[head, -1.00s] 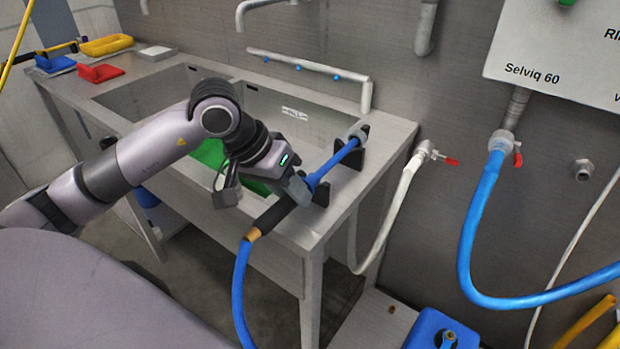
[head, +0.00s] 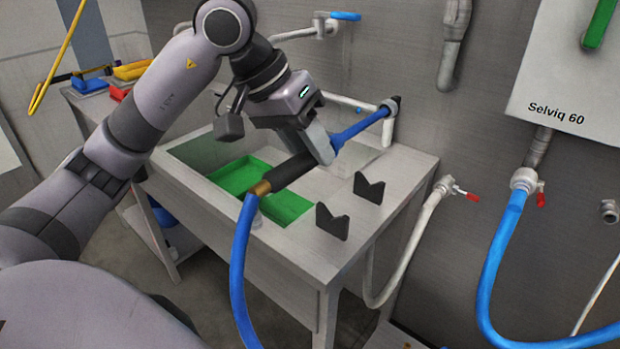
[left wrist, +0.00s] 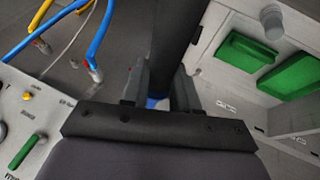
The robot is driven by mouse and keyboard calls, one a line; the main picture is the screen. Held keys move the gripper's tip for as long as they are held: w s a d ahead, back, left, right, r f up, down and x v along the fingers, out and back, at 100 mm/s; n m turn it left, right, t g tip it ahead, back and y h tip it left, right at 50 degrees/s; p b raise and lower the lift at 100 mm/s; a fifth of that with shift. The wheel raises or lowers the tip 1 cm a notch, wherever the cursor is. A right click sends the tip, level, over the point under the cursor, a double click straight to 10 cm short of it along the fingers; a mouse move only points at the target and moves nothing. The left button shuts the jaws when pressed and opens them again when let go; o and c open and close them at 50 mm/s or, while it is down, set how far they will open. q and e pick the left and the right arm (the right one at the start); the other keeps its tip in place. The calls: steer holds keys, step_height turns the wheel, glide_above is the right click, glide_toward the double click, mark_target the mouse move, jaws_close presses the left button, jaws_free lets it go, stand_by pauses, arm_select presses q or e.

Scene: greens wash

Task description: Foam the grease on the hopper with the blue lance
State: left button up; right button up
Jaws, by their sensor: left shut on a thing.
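The blue lance (head: 358,127) has a black grip, a brass fitting and a blue hose hanging from its lower end. My left gripper (head: 322,150) is shut on the lance at its black grip and holds it above the sink bench, clear of its rest. In the left wrist view the black grip (left wrist: 176,35) runs up between the fingers (left wrist: 160,85). The black V-shaped rest (head: 350,205) on the bench is empty. The right gripper is not in view. Neither the hopper nor grease is in view.
The steel sink bench (head: 385,185) holds a green tray (head: 285,207) in its basin. A pipe with a red-handled valve (head: 460,190) and a thick blue hose (head: 497,255) are on the wall at right. A white panel (head: 580,75) hangs above. Red, blue and yellow items lie at back left.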

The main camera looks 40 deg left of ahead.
arm_select(q)
step_height(320, 180, up, 5)
steer(key=shift+r, duration=0.2)
step_height(320, 180, up, 5)
steer(key=p, duration=0.4)
steer(key=shift+r+p, duration=0.1)
steer(key=shift+p, duration=0.25)
